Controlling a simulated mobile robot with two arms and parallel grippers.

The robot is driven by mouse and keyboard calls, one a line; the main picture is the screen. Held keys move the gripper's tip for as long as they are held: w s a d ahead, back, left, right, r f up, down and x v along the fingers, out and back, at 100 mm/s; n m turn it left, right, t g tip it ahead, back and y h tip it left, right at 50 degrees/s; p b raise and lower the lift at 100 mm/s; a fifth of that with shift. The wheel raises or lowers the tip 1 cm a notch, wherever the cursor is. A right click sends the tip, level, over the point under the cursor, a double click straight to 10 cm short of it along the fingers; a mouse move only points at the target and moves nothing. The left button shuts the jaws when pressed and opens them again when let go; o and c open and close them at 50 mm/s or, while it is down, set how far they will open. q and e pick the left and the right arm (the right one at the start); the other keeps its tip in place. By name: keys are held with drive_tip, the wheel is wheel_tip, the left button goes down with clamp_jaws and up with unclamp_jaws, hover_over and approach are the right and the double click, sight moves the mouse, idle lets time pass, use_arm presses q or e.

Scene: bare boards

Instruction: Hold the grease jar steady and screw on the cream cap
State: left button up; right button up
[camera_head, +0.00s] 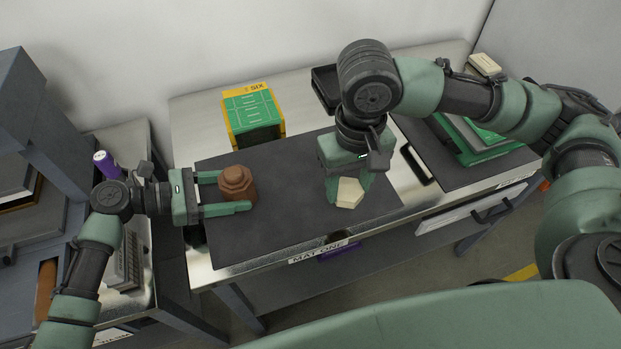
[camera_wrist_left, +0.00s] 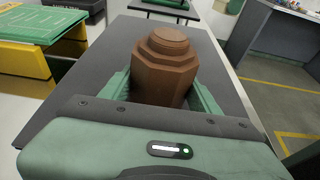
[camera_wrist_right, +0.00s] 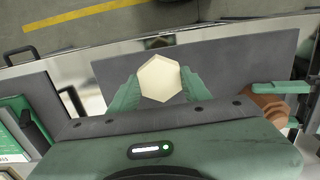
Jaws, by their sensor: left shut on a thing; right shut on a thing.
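The brown grease jar (camera_head: 237,184) stands upright on the left part of the dark mat (camera_head: 290,232). My left gripper (camera_head: 245,192) is shut on the jar from the left. The left wrist view shows the jar (camera_wrist_left: 164,72) between both fingers, with its stepped neck bare on top. The cream cap (camera_head: 348,193), a six-sided piece, is held in my right gripper (camera_head: 345,190), to the right of the jar and apart from it. The right wrist view shows the cap (camera_wrist_right: 160,78) between the fingertips. I cannot tell exactly how high it is above the mat.
A green and yellow box (camera_head: 252,115) marked SIX stands behind the mat. A black tray (camera_head: 326,86) is behind my right wrist. Green boards (camera_head: 468,137) lie on a second dark mat at right. The mat between jar and cap is clear. A purple cylinder (camera_head: 107,165) stands far left.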

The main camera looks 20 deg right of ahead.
drive_tip(key=w+a+r, duration=0.3)
drive_tip(key=w+a, duration=0.4)
drive_tip(key=a, duration=0.2)
wheel_tip(320, 180, up, 4)
hover_over(233, 173)
drive_tip(key=shift+r, duration=0.2)
drive_tip(key=shift+f, duration=0.1)
drive_tip(key=shift+f, duration=2.45)
drive_tip(key=shift+s+f, duration=0.1)
drive_tip(key=shift+f, duration=1.4)
drive_tip(key=o, duration=1.4)
drive_tip(key=shift+o, duration=0.2)
